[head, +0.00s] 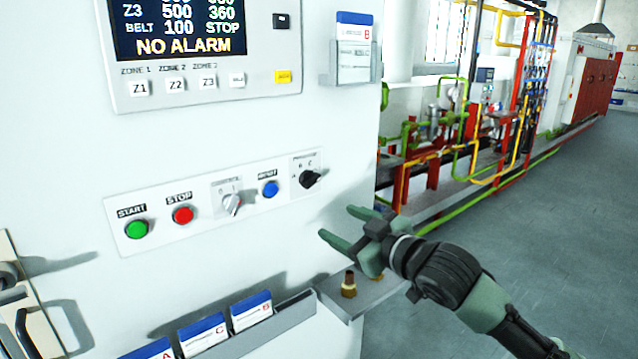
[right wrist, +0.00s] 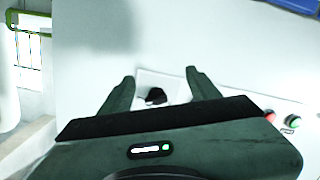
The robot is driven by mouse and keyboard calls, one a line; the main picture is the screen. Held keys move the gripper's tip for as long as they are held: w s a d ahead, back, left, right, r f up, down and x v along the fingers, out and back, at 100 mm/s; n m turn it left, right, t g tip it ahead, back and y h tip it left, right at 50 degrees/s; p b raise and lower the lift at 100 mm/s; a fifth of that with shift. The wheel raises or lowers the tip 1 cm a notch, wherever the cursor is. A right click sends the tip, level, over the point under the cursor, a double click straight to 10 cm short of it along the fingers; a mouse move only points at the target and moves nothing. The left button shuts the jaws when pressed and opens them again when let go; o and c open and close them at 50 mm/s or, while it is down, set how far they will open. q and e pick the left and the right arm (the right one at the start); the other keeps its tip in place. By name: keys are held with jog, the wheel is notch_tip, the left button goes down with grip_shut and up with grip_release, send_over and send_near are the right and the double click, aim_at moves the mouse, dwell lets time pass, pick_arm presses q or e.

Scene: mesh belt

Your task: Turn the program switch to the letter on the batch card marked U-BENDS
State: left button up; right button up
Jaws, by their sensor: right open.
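The black program switch (head: 311,179) is the rightmost control on the white panel strip in the head view, with small letters around it too fine to read surely. My right gripper (head: 340,222) is open and empty, in front of the cabinet, below and right of the switch. In the right wrist view the switch (right wrist: 156,96) shows between the open fingers (right wrist: 152,80), apart from them. Batch cards lettered A (head: 150,350), C (head: 203,335) and B (head: 251,311) stand in the lower rack. My left gripper is not in view.
The strip also has a green START button (head: 137,229), red STOP button (head: 183,214), grey selector (head: 232,204) and blue button (head: 270,188). A small shelf (head: 362,292) with brass fittings (head: 348,284) lies below my right gripper. The display (head: 180,28) reads NO ALARM.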

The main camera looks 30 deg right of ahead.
jog(key=t, duration=0.1)
send_near(315, 184)
jog(key=w, duration=0.2)
jog(key=shift+n+y, duration=0.3)
jog(key=shift+n, duration=0.1)
jog(key=w+p, duration=0.2)
jog(key=w, duration=0.4)
jog(key=shift+p, duration=0.3)
jog(key=shift+w+a+f, duration=0.1)
jog(key=shift+w, duration=0.55)
grip_shut()
